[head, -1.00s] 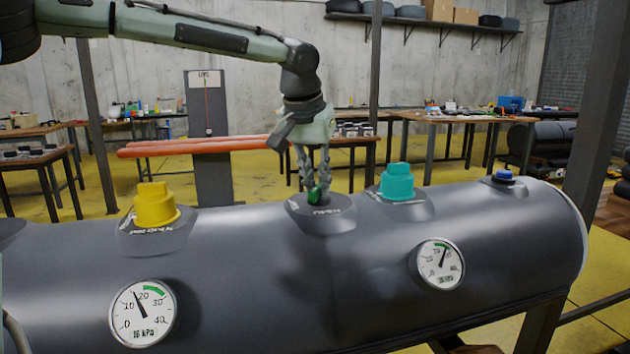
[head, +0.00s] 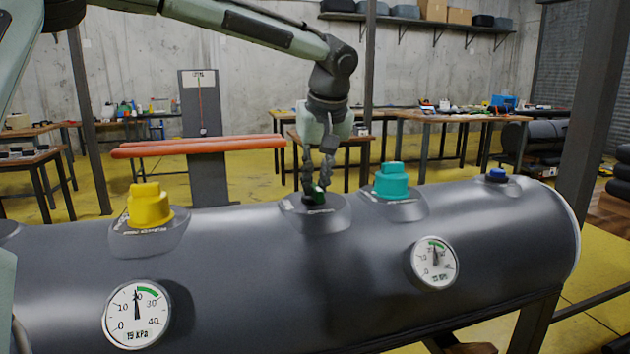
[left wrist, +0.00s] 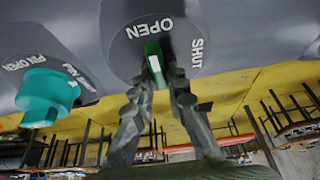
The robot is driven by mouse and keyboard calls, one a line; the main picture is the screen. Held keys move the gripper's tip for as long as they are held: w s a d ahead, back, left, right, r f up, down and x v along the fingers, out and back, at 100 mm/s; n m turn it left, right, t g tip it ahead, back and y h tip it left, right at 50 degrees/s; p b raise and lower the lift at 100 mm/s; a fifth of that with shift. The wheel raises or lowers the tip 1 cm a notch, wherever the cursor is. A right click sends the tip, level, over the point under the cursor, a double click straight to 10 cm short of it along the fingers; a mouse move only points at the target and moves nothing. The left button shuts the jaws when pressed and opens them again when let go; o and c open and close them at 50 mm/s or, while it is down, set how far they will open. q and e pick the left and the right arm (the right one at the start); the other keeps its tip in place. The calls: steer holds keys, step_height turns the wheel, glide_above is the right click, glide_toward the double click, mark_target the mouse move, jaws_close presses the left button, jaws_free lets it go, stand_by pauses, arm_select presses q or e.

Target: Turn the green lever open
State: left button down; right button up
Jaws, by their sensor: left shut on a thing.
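The small green lever (head: 320,196) sits on a round plate on top of the dark grey inflatable tube (head: 240,280). In the left wrist view the lever (left wrist: 153,58) stands on the plate marked OPEN and SHUT (left wrist: 193,32), its far end just below the word OPEN and away from SHUT. My left gripper (head: 318,186) reaches down from above; its two fingers are shut on the lever, one on each side, also in the left wrist view (left wrist: 157,82). The fingers hide part of the lever in the head view. My right gripper is not in view.
A yellow cap (head: 148,208) is left of the lever and a teal cap (head: 391,182) close to its right. A blue cap (head: 497,175) is farther right. Two gauges, left (head: 136,314) and right (head: 434,262), are on the tube's near side. Tables stand behind.

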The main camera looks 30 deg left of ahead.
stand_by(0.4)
arm_select(q)
steer(key=c, duration=1.5)
jaws_free()
steer(key=shift+c, duration=0.2)
steer(key=v, duration=1.2)
steer(key=shift+w, duration=0.1)
